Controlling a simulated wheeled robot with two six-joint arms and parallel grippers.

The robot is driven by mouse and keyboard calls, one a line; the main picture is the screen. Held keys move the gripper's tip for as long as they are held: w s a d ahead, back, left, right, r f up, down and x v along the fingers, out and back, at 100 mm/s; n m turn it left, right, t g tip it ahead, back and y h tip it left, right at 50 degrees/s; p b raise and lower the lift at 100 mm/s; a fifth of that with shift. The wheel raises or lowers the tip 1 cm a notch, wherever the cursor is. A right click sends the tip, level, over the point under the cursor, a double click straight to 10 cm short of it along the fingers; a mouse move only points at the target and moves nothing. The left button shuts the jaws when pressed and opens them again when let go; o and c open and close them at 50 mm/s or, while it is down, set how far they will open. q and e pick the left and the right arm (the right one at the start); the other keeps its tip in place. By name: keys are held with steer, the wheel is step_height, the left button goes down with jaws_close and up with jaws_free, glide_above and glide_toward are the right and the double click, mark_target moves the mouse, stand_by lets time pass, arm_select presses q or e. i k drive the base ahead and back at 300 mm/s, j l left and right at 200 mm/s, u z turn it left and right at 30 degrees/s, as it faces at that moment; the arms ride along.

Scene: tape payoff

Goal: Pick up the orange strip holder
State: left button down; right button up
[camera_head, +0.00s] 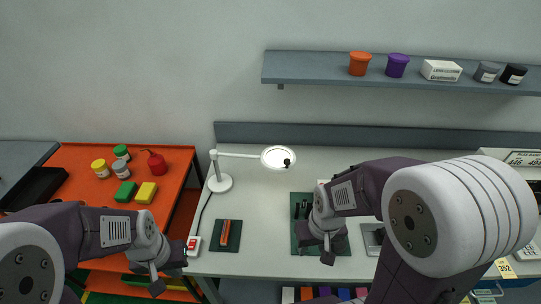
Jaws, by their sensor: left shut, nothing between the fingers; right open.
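The orange strip holder (226,234) is a narrow upright-lying bar on a dark green pad (235,240) on the light workbench. My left gripper (158,284) is at the lower left, shut and empty, over the gap between the orange bench and the workbench, left of and nearer than the holder. My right gripper (319,251) is open above another dark green mat (299,237), to the right of the holder. My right arm hides part of that mat and its contents.
A white lamp (221,182) stands behind the holder. A white box with a red switch (193,245) sits just left of the pad. The orange bench (80,160) holds jars, blocks and a red can. A shelf (310,72) hangs above. Bare worktop lies between pad and mat.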

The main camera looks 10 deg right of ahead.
mark_target(228, 224)
steer(key=j+z, duration=0.25)
steer(key=j, duration=0.2)
steer(key=k+j+z, duration=0.1)
steer(key=j+z, duration=0.15)
steer(key=j, duration=0.15)
steer(key=k+j+z, duration=0.1)
steer(key=j+z, duration=0.2)
steer(key=k+j+z, duration=0.25)
steer(key=j, duration=0.2)
steer(key=i+j, duration=0.05)
steer(key=i, duration=0.05)
